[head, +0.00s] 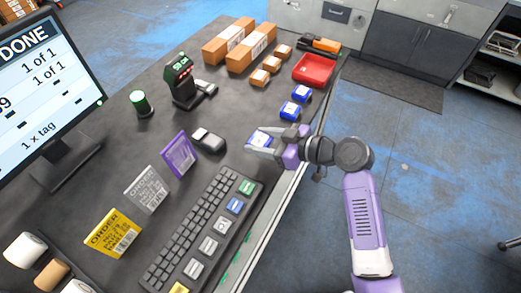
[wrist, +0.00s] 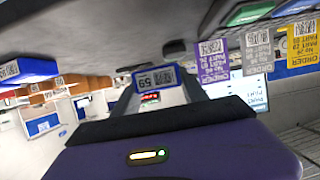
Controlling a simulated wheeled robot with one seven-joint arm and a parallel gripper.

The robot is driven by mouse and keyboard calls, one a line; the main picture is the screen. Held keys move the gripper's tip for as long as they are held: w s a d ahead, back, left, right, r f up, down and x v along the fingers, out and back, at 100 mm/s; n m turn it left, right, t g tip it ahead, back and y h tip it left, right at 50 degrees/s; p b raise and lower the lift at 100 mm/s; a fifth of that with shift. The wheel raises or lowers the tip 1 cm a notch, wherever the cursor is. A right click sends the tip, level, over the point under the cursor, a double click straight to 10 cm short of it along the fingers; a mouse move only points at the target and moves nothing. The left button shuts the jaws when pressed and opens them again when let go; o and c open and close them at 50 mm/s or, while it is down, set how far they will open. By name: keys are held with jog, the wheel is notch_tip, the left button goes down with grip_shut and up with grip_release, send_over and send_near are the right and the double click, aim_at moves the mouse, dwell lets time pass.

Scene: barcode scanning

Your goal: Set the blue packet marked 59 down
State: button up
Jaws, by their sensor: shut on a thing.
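My gripper (head: 262,142) is low over the dark table near its right edge, with its jaws shut on a small blue packet with a white label (head: 260,138). In the wrist view the packet (wrist: 155,79) sits between the fingers, and its label reads 59 upside down. It is at or close to the tabletop; I cannot tell whether it touches. Two other blue packets, a nearer one (head: 290,109) and a farther one (head: 301,93), lie farther along the same edge.
A red tray (head: 313,70) and orange boxes (head: 251,50) stand at the far end. A scanner (head: 182,80), a dark mouse-like device (head: 208,140), a keyboard (head: 203,228) and order cards (head: 147,188) stand nearby. The monitor (head: 40,75) reads DONE. Bare table lies left of the blue packets.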

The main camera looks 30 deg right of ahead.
jog(key=shift+f, duration=2.6)
jog(key=shift+f, duration=0.25)
jog(key=o, duration=1.5)
jog(key=shift+d+r, duration=0.1)
jog(key=shift+r, duration=0.05)
